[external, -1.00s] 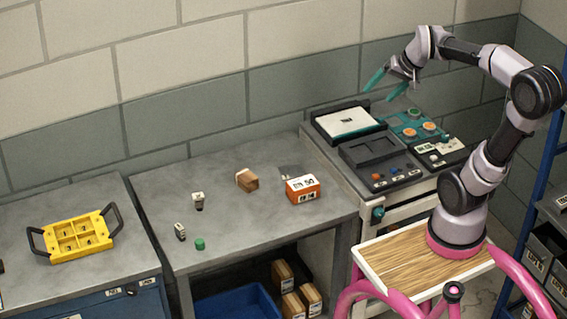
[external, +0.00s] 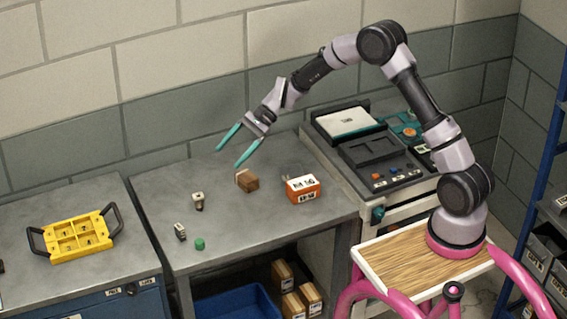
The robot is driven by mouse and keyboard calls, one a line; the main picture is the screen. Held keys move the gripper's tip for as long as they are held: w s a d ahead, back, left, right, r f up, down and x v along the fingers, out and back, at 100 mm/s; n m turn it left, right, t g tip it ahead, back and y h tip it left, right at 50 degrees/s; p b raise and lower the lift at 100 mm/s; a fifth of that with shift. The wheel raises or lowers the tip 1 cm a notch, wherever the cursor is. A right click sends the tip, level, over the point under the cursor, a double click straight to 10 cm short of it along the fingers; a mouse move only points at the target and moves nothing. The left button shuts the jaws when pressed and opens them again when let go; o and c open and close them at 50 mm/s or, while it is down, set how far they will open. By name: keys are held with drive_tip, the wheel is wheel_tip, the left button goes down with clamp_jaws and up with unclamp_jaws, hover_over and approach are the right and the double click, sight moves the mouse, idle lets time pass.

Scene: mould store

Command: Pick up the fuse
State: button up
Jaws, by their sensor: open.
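Several small items lie on the grey middle table (external: 265,225). I cannot tell for certain which one is the fuse. A small pale piece with a dark lower part (external: 198,200) stands left of a brown block (external: 247,181). A small pale and dark block (external: 180,231) is nearer the front left, beside a small green cylinder (external: 200,244). My gripper (external: 228,157) has two teal fingers spread wide with nothing between them. It hangs in the air over the back of the table, behind the brown block and the pale piece in the picture.
An orange box with white labels (external: 302,189) sits at the table's right side. A yellow tray with dark handles (external: 78,238) is on the left bench. A control console (external: 385,160) stands at right. A blue bin (external: 235,303) and cartons (external: 293,304) are below the table.

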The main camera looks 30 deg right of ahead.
sight(178, 228)
drive_tip(key=a+f+m, duration=0.1)
drive_tip(key=a+f, duration=0.2)
drive_tip(key=f, duration=0.2)
drive_tip(key=a+f+m+y, duration=0.1)
drive_tip(key=a+f+m, duration=0.1)
drive_tip(key=f, duration=0.3)
drive_tip(key=s+a+f+m+y, duration=0.1)
drive_tip(key=a+f, duration=0.4)
drive_tip(key=shift+a+f+g, duration=0.1)
drive_tip(key=shift+f+g, duration=0.3)
drive_tip(key=x, duration=0.4)
drive_tip(key=shift+a+f, duration=0.15)
drive_tip(key=shift+a, duration=0.2)
drive_tip(key=shift+x, duration=2.95)
drive_tip(key=shift+s, duration=0.25)
clamp_jaws()
